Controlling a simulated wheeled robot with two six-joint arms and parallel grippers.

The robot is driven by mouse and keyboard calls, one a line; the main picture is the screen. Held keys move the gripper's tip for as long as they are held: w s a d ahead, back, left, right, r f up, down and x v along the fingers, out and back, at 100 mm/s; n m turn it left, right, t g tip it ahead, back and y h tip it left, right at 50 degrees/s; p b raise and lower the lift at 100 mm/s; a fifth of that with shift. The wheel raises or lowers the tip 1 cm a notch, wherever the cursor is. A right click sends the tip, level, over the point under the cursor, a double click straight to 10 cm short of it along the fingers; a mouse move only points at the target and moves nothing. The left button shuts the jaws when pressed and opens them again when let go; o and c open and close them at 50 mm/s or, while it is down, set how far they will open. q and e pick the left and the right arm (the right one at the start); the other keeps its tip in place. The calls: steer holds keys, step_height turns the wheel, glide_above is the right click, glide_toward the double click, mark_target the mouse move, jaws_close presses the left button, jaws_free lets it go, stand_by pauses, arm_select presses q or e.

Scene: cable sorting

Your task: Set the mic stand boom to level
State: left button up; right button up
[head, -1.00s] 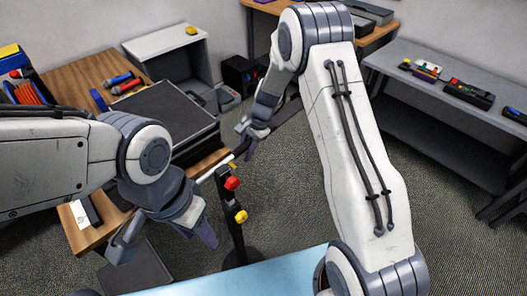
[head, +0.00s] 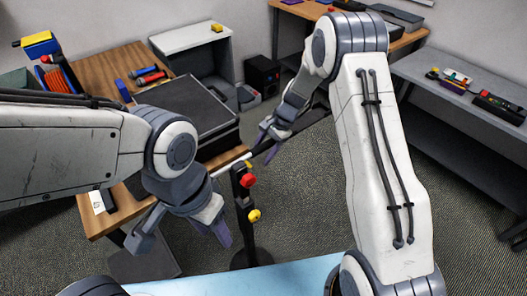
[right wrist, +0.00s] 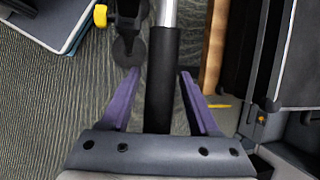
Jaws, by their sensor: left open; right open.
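The mic stand (head: 243,200) is a dark upright post with a red knob (head: 249,180) and a yellow knob (head: 254,215). Its boom (head: 230,168) is a pale rod crossing the top, rising to the right in the head view. My right gripper (head: 267,150) is open at the boom's right end. In the right wrist view the boom's black end section (right wrist: 162,75) lies between the open purple fingers (right wrist: 159,76), with gaps on both sides. My left gripper (head: 185,237) is open and empty, left of the post. The boom's true tilt is hard to tell.
A wooden table (head: 92,74) with a dark case (head: 190,112) stands behind the boom's left side. A pale blue surface (head: 225,280) lies in front of the stand. A grey shelf unit (head: 455,125) stands at right. Carpet (head: 310,200) is clear right of the stand.

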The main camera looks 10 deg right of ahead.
mark_target(269, 142)
steer(key=b+v, duration=0.1)
steer(key=v, duration=0.9)
steer(key=shift+d+r, duration=0.1)
steer(key=shift+r, duration=0.1)
